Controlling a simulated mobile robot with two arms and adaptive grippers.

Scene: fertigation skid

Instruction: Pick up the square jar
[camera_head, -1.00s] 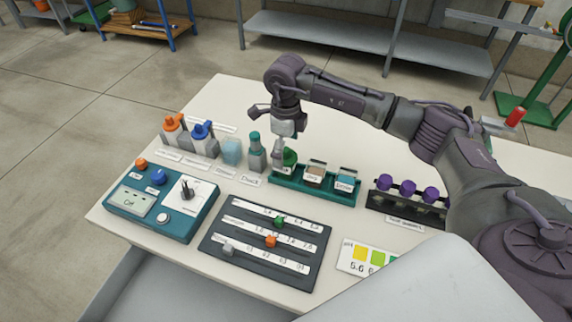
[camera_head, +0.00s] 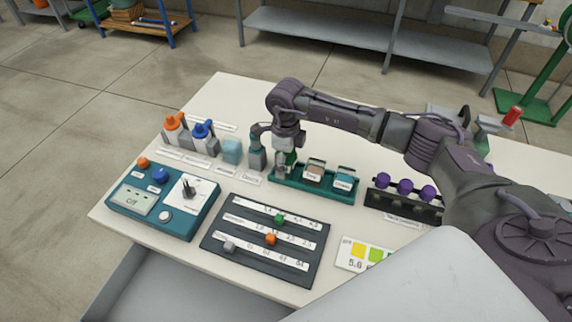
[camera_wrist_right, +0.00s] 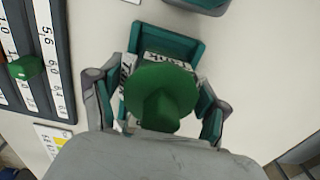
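A green-lidded container (camera_head: 291,158) stands at the left end of the teal tray (camera_head: 320,194), partly hidden by my right gripper (camera_head: 284,168). In the right wrist view its round, knobbed green lid (camera_wrist_right: 162,97) sits between the spread fingers of my right gripper (camera_wrist_right: 155,112). The fingers look open around it; contact is not clear. A pale blue boxy container (camera_head: 232,151) stands further left. I cannot tell for sure which one is the square jar. My left gripper is out of view.
A dark teal-topped bottle (camera_head: 256,158) stands close left of my right gripper. Orange-topped and blue-topped bottles stand further left. A rack with purple caps (camera_head: 404,188) is right of the tray. A control box (camera_head: 162,203) and slider board (camera_head: 265,240) lie in front.

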